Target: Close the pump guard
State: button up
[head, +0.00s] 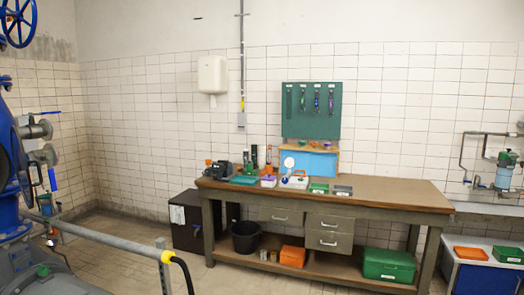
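No part that I can surely call the pump guard shows in the head view. A blue machine with heavy pipework (10,165) stands at the left edge, with a rounded grey casing (45,283) low in front of it, cut off by the frame. A small light-blue unit with a green top (504,174) is at the right edge, beside wall piping. I cannot tell whether either carries the guard, or whether it is open or shut. My gripper is not in view.
A long wooden workbench (400,194) with small tools stands along the back wall. A grey rail (110,240) with a yellow-and-black end crosses the lower left. A black bucket (246,237) is under the bench. A blue cabinet (485,279) stands lower right. Floor shows left of the bench.

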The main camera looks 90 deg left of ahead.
aim_at(27, 166)
jog(key=u, duration=1.45)
jog(key=i, duration=2.45)
jog(key=u, duration=3.75)
jog(key=i, duration=0.95)
jog(key=z, duration=0.3)
